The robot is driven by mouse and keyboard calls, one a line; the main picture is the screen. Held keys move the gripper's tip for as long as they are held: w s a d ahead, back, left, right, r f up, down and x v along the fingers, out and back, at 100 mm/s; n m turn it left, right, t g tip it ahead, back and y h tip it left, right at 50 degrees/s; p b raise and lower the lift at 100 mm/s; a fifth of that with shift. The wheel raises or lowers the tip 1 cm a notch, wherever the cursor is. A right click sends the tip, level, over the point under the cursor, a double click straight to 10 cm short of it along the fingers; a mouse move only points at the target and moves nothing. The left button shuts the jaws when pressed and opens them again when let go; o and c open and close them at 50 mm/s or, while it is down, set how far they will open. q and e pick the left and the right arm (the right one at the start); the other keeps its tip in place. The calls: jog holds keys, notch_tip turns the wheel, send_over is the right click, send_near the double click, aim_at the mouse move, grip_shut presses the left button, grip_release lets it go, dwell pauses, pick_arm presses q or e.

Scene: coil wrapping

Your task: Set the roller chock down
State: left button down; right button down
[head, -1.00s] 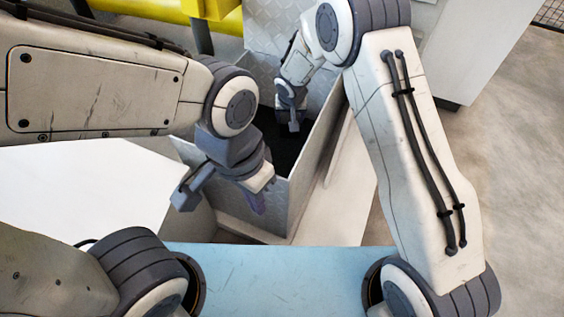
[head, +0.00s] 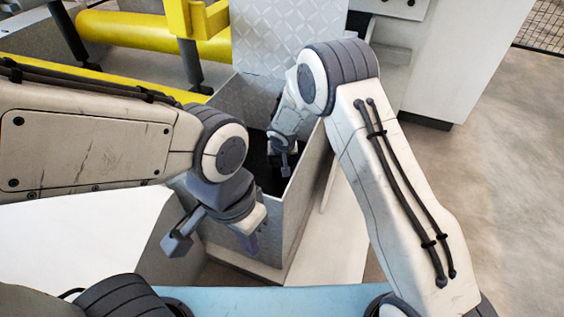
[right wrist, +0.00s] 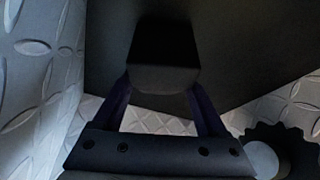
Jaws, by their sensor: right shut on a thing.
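The roller chock (right wrist: 163,62) appears in the right wrist view as a dark, blocky piece between my right gripper's two fingers. My right gripper (right wrist: 164,95) is shut on it. In the head view my right gripper (head: 284,165) reaches down inside a metal bin (head: 290,212) with patterned plate walls; the chock cannot be made out clearly there. In the right wrist view the chock is over a dark surface; whether it touches is unclear.
A dark toothed wheel (right wrist: 278,152) is at the lower right of the right wrist view, close to my gripper. Patterned walls (right wrist: 38,70) stand close around. Yellow rails (head: 150,37) are behind at left, and a white cabinet (head: 460,70) is at back right.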

jog(key=shift+f+b, duration=0.2)
jog(key=shift+b, duration=0.1)
grip_release()
jog(key=shift+r, duration=0.1)
jog(key=shift+r+p, duration=0.25)
jog(key=shift+p, duration=0.15)
jog(key=p+v, duration=0.4)
jog(key=v, duration=0.7)
jog(key=shift+s+r, duration=0.25)
jog(key=shift+r, duration=0.05)
